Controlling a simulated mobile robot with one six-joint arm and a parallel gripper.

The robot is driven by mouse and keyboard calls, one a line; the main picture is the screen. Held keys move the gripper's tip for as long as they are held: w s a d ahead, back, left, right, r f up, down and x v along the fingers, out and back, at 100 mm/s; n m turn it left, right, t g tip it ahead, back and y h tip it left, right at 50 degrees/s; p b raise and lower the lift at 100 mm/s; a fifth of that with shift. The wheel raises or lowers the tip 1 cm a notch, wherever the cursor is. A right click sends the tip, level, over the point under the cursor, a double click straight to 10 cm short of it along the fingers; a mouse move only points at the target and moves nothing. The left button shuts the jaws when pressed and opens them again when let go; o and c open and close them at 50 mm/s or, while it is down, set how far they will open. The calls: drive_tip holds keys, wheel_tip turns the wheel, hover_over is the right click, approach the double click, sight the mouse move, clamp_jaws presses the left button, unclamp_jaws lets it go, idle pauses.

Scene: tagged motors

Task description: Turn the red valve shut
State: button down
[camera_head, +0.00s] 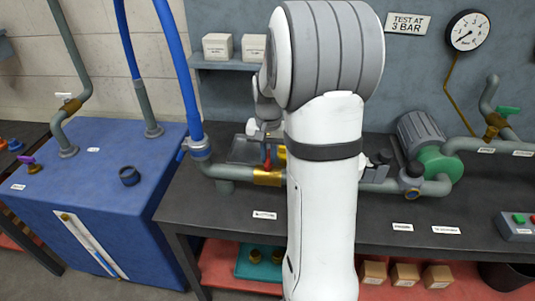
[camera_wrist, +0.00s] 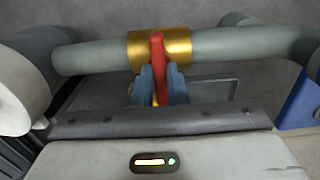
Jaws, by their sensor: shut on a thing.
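The red valve is a red lever (camera_wrist: 158,52) on a brass body (camera_wrist: 138,46) set in a grey pipe. In the wrist view the lever runs crosswise to the pipe. My gripper (camera_wrist: 160,82) has its blue fingers on both sides of the lever and is shut on it. In the head view a bit of the red lever (camera_head: 267,160) shows behind the brass body (camera_head: 267,178). My white arm stands in front and hides most of the gripper and the pipe right of the valve.
A blue tank (camera_head: 95,180) with blue hoses stands on the left. A grey and green pump (camera_head: 425,140) sits right of my arm, beside more pipe. A green-handled valve (camera_head: 508,111) and a pressure gauge (camera_head: 468,31) are at the right. The dark bench front (camera_head: 350,220) is mostly clear.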

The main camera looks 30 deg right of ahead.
sight(268, 156)
drive_tip(key=shift+w+r, duration=0.1)
drive_tip(key=c, duration=1.5)
unclamp_jaws()
drive_tip(key=shift+o, duration=0.2)
drive_tip(key=shift+r, duration=3.85)
drive_tip(key=shift+s+a, duration=0.25)
drive_tip(key=shift+a, duration=0.05)
drive_tip(key=s+a+n+t, duration=0.1)
drive_tip(key=s+a+n, duration=0.2)
drive_tip(key=s+a, duration=0.4)
drive_tip(key=s+a+n+t, duration=0.1)
drive_tip(key=s+a+n, duration=0.3)
drive_tip(key=s, duration=0.8)
drive_tip(key=a+f, duration=0.1)
drive_tip(key=a, duration=0.1)
drive_tip(key=shift+a+t, duration=0.3)
drive_tip(key=shift+a, duration=0.05)
